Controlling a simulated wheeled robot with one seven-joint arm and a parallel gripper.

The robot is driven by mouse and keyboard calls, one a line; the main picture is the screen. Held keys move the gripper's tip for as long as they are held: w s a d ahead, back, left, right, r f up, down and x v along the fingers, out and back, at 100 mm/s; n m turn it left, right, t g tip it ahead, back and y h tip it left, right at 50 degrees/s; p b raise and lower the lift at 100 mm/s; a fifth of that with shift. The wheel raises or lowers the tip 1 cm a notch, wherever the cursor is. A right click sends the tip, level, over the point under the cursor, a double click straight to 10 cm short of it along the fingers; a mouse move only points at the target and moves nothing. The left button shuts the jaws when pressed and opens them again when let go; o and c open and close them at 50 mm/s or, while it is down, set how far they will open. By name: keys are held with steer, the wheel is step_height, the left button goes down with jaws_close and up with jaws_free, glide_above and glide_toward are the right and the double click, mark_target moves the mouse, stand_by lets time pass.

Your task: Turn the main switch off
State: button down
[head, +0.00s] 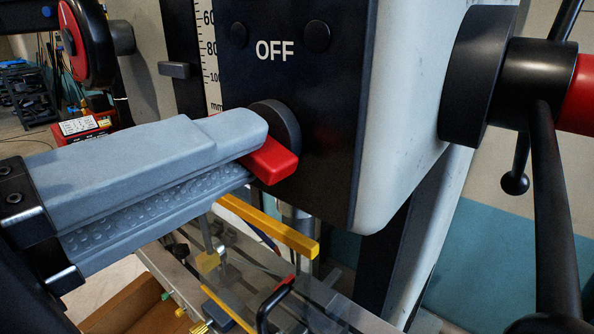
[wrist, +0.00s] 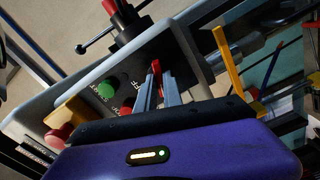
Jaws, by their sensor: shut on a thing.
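The main switch is a red handle (head: 277,165) on a round black base (head: 284,120), low on the black front panel. The handle slants down to the right in the head view. The white word OFF (head: 275,50) is printed above it. My gripper (head: 258,142) comes in from the left with grey padded fingers, shut on the red handle. The upper finger hides part of the handle and its base. In the wrist view the red handle (wrist: 156,70) shows between my fingertips (wrist: 160,80).
Green (wrist: 106,90) and red (wrist: 127,107) buttons sit on the panel beside the switch. A yellow bar (head: 285,232) lies just below my gripper. A black hub with lever arms (head: 535,80) juts out at right. A clear guard and a black-and-red handle (head: 275,303) are below.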

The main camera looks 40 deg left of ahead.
steer(key=shift+f+m+b, duration=0.15)
steer(key=shift+m+b, duration=4.3)
steer(key=shift+m, duration=2.55)
steer(key=c, duration=1.5)
jaws_free()
steer(key=s, duration=0.5)
steer(key=s+b, duration=0.1)
steer(key=s, duration=0.1)
steer(key=shift+s+a, duration=0.3)
steer(key=shift+s, duration=0.1)
